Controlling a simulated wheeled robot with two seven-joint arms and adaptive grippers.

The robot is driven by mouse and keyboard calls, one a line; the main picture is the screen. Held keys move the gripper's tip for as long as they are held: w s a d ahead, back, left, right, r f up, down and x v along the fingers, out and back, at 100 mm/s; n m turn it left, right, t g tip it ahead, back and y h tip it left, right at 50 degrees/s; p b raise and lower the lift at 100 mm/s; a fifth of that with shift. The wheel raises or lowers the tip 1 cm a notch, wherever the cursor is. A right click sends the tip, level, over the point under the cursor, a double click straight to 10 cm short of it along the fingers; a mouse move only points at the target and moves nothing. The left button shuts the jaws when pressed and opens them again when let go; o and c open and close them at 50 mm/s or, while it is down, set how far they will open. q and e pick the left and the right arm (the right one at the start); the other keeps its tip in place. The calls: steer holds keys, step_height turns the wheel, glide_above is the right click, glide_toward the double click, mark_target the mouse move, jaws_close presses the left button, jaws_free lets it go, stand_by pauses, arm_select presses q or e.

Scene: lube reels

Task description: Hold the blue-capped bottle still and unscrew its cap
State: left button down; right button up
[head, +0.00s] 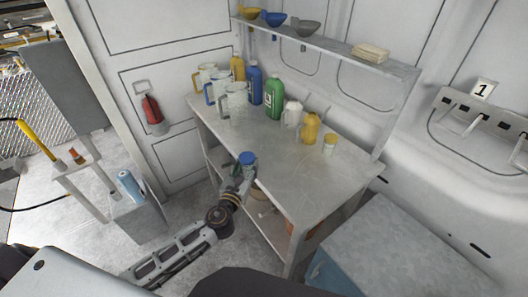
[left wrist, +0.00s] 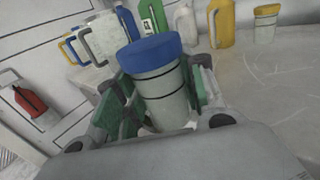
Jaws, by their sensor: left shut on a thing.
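The blue-capped bottle is a small pale grey cylinder with dark bands and a wide blue cap (head: 247,158). In the left wrist view the bottle body (left wrist: 164,95) stands between my fingers, with the blue cap (left wrist: 150,53) on top and above the fingers. My left gripper (head: 240,177) is shut on the bottle body at the near left edge of the bench. The bottle looks nearly upright. Its base is hidden by the gripper, so I cannot tell whether it touches the bench. My right gripper does not show in either view.
The grey bench (head: 290,165) has clear room at its middle and front. Jugs, a blue bottle (head: 256,84), a green bottle (head: 274,98), a yellow jug (head: 310,128) and a yellow-lidded jar (head: 329,144) stand along the back. A shelf (head: 340,50) with funnels overhangs it.

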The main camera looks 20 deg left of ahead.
arm_select(q)
steer(key=shift+w+r, duration=0.35)
steer(key=shift+r, duration=0.5)
steer(key=w+d+r+h+b, duration=0.1)
steer(key=w+r, duration=0.3)
steer(key=r, duration=0.4)
steer(key=w+r+b, duration=0.1)
steer(key=w+r, duration=0.4)
steer(key=r, duration=0.4)
steer(key=shift+w+m+h, duration=0.6)
steer(key=shift+w+m, duration=0.2)
steer(key=shift+w, duration=1.6)
steer(key=w+f+m+h, duration=0.1)
steer(key=w+f+h, duration=0.1)
steer(key=f, duration=1)
steer(key=shift+w+a+f+g, duration=0.25)
steer(key=shift+w+g, duration=0.05)
steer(key=shift+w, duration=0.4)
steer(key=shift+f, duration=0.1)
